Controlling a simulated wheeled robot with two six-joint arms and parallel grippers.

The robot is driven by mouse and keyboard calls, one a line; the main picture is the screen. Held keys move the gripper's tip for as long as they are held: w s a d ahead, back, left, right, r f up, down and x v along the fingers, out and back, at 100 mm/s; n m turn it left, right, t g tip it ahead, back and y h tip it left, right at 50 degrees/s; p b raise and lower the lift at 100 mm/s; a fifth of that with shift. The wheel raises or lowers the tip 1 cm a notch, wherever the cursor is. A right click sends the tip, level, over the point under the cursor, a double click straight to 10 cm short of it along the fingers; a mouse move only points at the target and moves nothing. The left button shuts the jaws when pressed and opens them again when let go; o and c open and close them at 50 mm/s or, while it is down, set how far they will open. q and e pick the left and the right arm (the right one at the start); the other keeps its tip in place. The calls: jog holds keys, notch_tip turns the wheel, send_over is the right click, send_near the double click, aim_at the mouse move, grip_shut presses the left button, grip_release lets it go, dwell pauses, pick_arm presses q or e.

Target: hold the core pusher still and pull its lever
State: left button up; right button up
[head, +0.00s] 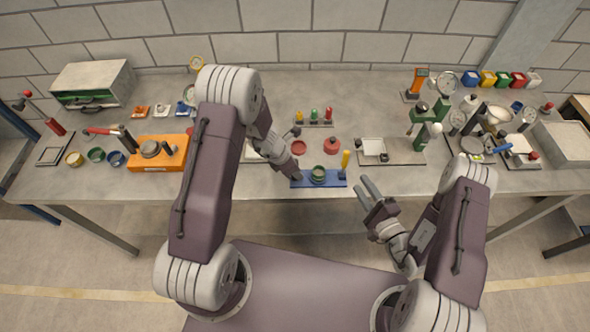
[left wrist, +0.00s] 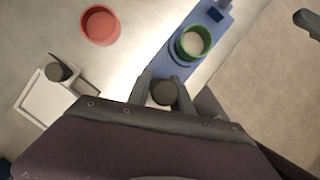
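The left wrist view also shows the blue plate (left wrist: 170,62) and the green cup (left wrist: 194,42). My left gripper (head: 296,175) is at the plate's left end. Its fingers stand on both sides of a dark round post (left wrist: 164,93) and appear to touch it. My right gripper (head: 368,188) is open and empty, right of the lever and in front of the table edge.
Two red round dishes (head: 299,147) (head: 332,146) lie behind the pusher. A rack of coloured pegs (head: 314,123) is further back. Bare table lies right of the lever.

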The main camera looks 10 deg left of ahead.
pick_arm(q)
grip_shut()
dwell(1.1)
